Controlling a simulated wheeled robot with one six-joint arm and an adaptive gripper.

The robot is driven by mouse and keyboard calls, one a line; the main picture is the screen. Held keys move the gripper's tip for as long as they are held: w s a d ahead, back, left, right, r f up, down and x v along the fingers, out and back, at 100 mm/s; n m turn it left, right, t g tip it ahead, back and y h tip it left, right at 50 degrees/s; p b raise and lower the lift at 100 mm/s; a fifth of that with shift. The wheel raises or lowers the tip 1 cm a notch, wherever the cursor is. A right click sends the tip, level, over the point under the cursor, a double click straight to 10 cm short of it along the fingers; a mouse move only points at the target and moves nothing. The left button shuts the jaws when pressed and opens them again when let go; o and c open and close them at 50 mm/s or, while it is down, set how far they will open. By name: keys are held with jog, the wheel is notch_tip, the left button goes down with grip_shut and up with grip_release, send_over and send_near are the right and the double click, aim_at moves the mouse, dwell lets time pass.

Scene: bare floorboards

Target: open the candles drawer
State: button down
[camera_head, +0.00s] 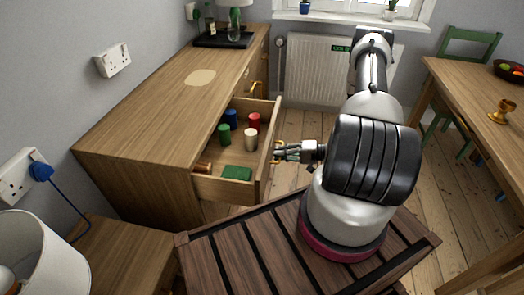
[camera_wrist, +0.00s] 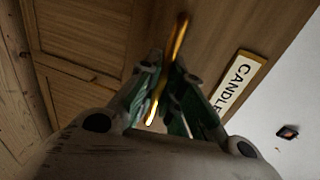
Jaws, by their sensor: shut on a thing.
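The candles drawer (camera_head: 262,150) stands pulled out from the wooden sideboard (camera_head: 170,110) in the head view. Inside it are several candles, including a blue one (camera_head: 231,119), a green one (camera_head: 224,134), a red one (camera_head: 254,122) and a cream one (camera_head: 250,139), and a flat green item (camera_head: 237,173). In the wrist view the drawer front carries a label (camera_wrist: 240,82) reading "CANDLE", its end hidden by my gripper. My gripper (camera_head: 279,151) is at the drawer front, shut on the brass handle (camera_wrist: 180,40), which shows between its fingers in the wrist view.
A second brass handle (camera_head: 257,88) is farther along the sideboard. A black tray (camera_head: 222,40) with a bottle and lamp stands on its top. A wooden table (camera_head: 470,95) with a brass goblet (camera_head: 503,111) and a green chair (camera_head: 470,45) are at right. Floorboards show between.

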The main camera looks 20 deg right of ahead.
jog(key=f+v, duration=0.1)
jog(key=v, duration=0.6)
jog(key=shift+s+d+f, duration=0.2)
jog(key=shift+s+d, duration=0.1)
jog(key=shift+d, duration=0.15)
jog(key=c, duration=1.5)
grip_release()
jog(key=shift+c, duration=0.2)
jog(key=v, duration=1.2)
